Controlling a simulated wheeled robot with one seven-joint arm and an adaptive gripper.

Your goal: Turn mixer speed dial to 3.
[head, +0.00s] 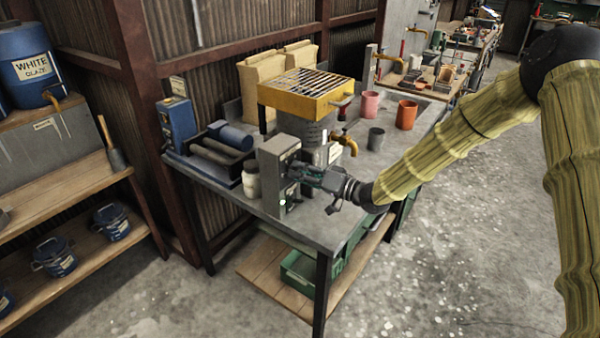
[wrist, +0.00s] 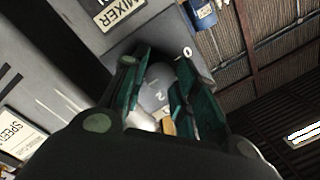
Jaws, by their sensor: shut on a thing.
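The mixer control box (head: 280,168) is a grey upright box on the near end of the workbench. My gripper (head: 304,173) reaches it from the right and is at its front face. In the wrist view, the box face (wrist: 105,40) carries a "MIXER" label. My gripper (wrist: 158,72) has its green-padded fingers on both sides of the grey speed dial (wrist: 157,84), shut on it. A "0" shows beyond the right finger and a "2" shows between the fingers. The fingers hide much of the dial, so its pointer setting cannot be read.
A "SPEED" placard (wrist: 18,135) shows in the wrist view. A white jar (head: 251,182) stands left of the box. A yellow-framed sieve (head: 305,90), a brass tap (head: 345,142) and a grey cup (head: 376,139) are behind. The floor to the right is free.

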